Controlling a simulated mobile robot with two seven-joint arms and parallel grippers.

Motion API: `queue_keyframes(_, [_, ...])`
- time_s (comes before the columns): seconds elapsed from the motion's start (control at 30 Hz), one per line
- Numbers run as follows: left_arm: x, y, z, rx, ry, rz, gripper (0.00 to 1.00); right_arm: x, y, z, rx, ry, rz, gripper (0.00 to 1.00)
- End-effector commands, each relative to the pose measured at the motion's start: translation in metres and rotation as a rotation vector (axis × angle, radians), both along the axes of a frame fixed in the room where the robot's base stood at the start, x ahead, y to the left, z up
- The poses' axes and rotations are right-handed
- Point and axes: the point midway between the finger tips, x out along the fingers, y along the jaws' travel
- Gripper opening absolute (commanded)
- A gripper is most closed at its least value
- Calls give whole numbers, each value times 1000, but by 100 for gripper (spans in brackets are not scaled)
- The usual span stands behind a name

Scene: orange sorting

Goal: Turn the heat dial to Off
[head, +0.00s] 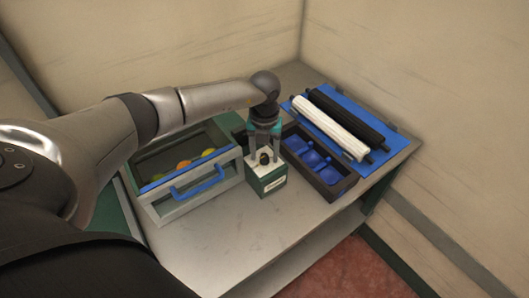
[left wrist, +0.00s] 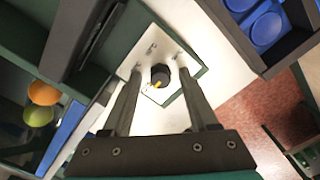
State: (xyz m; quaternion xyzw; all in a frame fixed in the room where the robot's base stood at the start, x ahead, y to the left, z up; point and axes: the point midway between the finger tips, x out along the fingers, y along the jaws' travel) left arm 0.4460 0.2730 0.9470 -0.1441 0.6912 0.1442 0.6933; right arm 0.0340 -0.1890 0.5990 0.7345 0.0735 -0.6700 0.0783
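The heat dial (head: 264,158) is a dark knob on the white top of a small green box (head: 270,184) on the table. In the left wrist view the dial (left wrist: 160,74) is a black knob with a yellow pointer towards the lower left. Small marks surround it, too small to read. My left gripper (head: 265,157) points down over the box. Its two fingers (left wrist: 159,72) are apart, one on each side of the dial in the picture, with gaps between. I cannot tell whether the tips reach down to the knob's height. My right gripper is not in view.
Left of the box stands a bin (head: 168,212) with a blue handle and orange and yellow fruit. A dark tray (head: 338,190) with blue cups is close on the right. A blue board (head: 378,165) with white and black rollers lies behind. The table front (head: 225,250) is clear.

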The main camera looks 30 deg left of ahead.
Motion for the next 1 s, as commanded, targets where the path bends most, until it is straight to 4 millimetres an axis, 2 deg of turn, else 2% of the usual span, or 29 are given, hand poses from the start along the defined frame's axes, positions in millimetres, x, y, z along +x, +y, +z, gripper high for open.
queue_keyframes(0.27, [-1, -1, -1, -1, 2, -2, 66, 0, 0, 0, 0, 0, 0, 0])
queue_keyframes(0.43, [0, -1, 12, -1, 1, -2, 66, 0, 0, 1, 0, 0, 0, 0])
queue_keyframes(0.57, [1, 0, 37, -1, -4, -4, 66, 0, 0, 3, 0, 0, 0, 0])
queue_keyframes(0.8, [0, 0, 95, -1, -4, -2, 66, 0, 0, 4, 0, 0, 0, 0])
queue_keyframes(1.0, [0, 0, 133, 0, -2, -2, 66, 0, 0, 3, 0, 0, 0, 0])
